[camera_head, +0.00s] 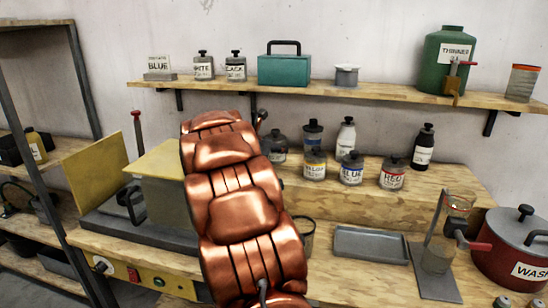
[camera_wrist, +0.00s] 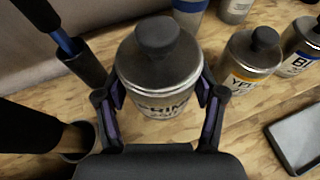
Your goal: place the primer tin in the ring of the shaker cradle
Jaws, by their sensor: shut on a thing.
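My gripper (camera_wrist: 160,100) is shut on a grey tin (camera_wrist: 160,75) with a dark round cap. Its fingers press on both sides of the tin, which looks upright. Its label is only partly readable, so I cannot confirm it says primer. The tin also shows in the head view (camera_head: 273,148), just right of my copper-coloured arm, which hides the gripper there. A dark round rim (camera_head: 303,232) on the bench is partly hidden by my arm. A dark round opening also shows at lower left in the wrist view (camera_wrist: 76,140). I cannot tell whether either is the cradle's ring.
Yellow (camera_head: 315,165), blue (camera_head: 351,168) and red (camera_head: 392,173) tins stand on the raised step. A grey tray (camera_head: 372,242) lies on the bench. A glass-and-clamp stand (camera_head: 437,245) and a wash pot (camera_head: 510,250) stand right. A yellow-lidded box (camera_head: 165,175) stands left.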

